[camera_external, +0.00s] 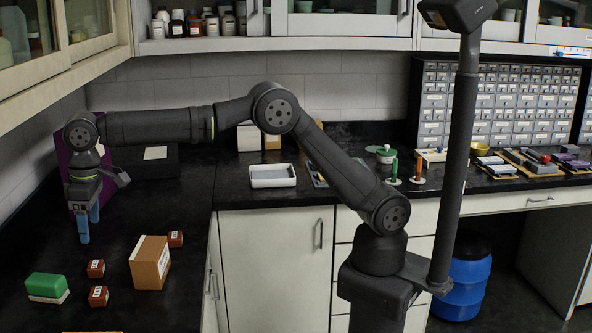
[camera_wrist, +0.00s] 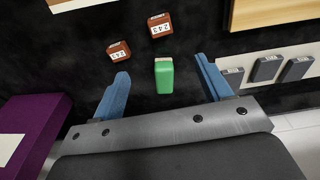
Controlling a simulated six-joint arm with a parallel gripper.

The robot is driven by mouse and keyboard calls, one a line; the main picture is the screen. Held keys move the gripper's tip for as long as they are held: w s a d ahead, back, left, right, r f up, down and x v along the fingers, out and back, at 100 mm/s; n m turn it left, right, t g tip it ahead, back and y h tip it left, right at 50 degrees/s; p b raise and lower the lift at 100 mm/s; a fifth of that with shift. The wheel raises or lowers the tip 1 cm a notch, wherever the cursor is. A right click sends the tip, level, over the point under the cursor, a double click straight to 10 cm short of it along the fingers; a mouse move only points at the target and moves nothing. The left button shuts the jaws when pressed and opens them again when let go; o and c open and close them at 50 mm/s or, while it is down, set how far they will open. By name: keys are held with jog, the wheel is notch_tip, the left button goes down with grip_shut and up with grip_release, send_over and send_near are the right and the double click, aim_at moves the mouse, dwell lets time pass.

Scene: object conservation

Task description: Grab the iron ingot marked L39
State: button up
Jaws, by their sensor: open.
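My gripper (camera_external: 89,224) is open and empty, pointing down over the left counter with its blue fingers apart; it also shows in the wrist view (camera_wrist: 163,70). Three grey ingot-like blocks with small white labels lie at the right of the wrist view: a left one (camera_wrist: 232,78), a middle one (camera_wrist: 267,69) and a right one (camera_wrist: 297,64). They lie outside my right finger on a pale surface. Their labels are too small to read, so I cannot tell which is L39. I cannot make out these blocks in the external view.
A green block (camera_wrist: 164,80) shows between my fingers. Small red-brown labelled boxes (camera_external: 96,268) and a larger brown box (camera_external: 150,262) stand on the counter. A purple object (camera_wrist: 32,130) is at the left. A white tray (camera_external: 273,184) stands on the back counter.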

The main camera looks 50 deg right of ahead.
jog(key=w+f, duration=0.1)
jog(key=g, duration=0.1)
send_over(97, 292)
jog(key=shift+h, duration=0.4)
jog(key=f, duration=1.1)
jog(key=shift+s+d+f, duration=0.15)
jog(key=shift+d+f, duration=0.2)
jog(key=shift+f, duration=0.05)
jog(key=shift+a+f, duration=0.15)
jog(key=shift+f, duration=1.45)
jog(key=shift+a+f, duration=0.15)
jog(key=shift+f, duration=1.4)
jog(key=c, duration=1.4)
